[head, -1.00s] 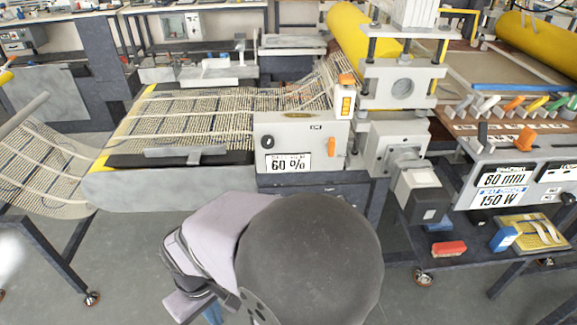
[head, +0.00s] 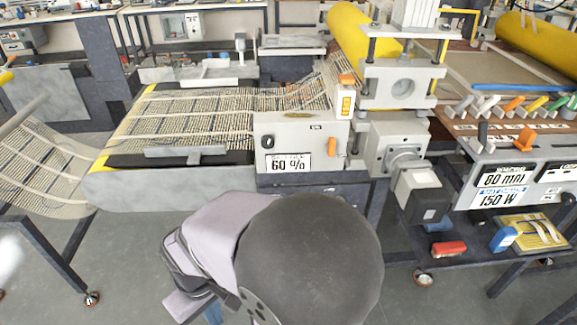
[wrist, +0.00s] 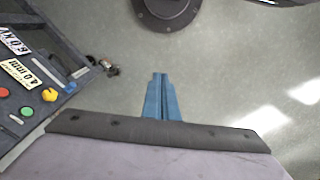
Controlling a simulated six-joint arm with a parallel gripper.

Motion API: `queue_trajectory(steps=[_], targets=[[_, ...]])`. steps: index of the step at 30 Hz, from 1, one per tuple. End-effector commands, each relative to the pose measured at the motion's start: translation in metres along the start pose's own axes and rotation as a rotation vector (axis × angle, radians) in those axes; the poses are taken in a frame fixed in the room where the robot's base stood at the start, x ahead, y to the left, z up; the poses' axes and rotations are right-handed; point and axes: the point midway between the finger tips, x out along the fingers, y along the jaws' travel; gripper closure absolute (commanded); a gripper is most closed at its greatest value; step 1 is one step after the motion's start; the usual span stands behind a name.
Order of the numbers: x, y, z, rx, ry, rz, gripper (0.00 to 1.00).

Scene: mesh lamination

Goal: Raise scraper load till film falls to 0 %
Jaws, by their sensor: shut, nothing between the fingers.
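A grey control box (head: 300,140) at the middle of the bench carries a display (head: 288,163) reading 60 %. The small label above the number is too blurred to read. A black knob (head: 268,142) and an orange lever (head: 332,147) are on its front face. A beige mesh (head: 190,112) lies on the bed to its left. My gripper (wrist: 160,76) has its blue fingers together and empty, over bare floor in the wrist view. In the head view, only a bit of blue shows at the bottom, below and left of the box, apart from it.
To the right, another panel shows 80 mm and 150 W (head: 495,189), with a row of coloured levers behind. A red block (head: 449,248) and a blue block (head: 503,239) lie on the lower shelf. The wrist view shows a panel with coloured buttons (wrist: 27,111) at left.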

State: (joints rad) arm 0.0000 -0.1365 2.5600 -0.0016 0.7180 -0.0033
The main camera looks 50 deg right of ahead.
Motion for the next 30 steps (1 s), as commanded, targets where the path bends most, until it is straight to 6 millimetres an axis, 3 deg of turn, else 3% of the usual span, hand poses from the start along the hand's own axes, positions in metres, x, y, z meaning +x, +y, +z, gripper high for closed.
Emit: queue_trajectory(steps=[16, 17, 23, 30], targets=[[0.000, 0.000, 0.000, 0.000, 0.000, 0.000, 1.00], [0.000, 0.000, 0.000, 0.000, 0.000, 0.000, 0.98], [0.009, 0.008, 0.000, 0.035, 0.000, 0.000, 0.51], [0.050, 0.050, 0.009, 0.232, -0.017, -0.002, 0.51]])
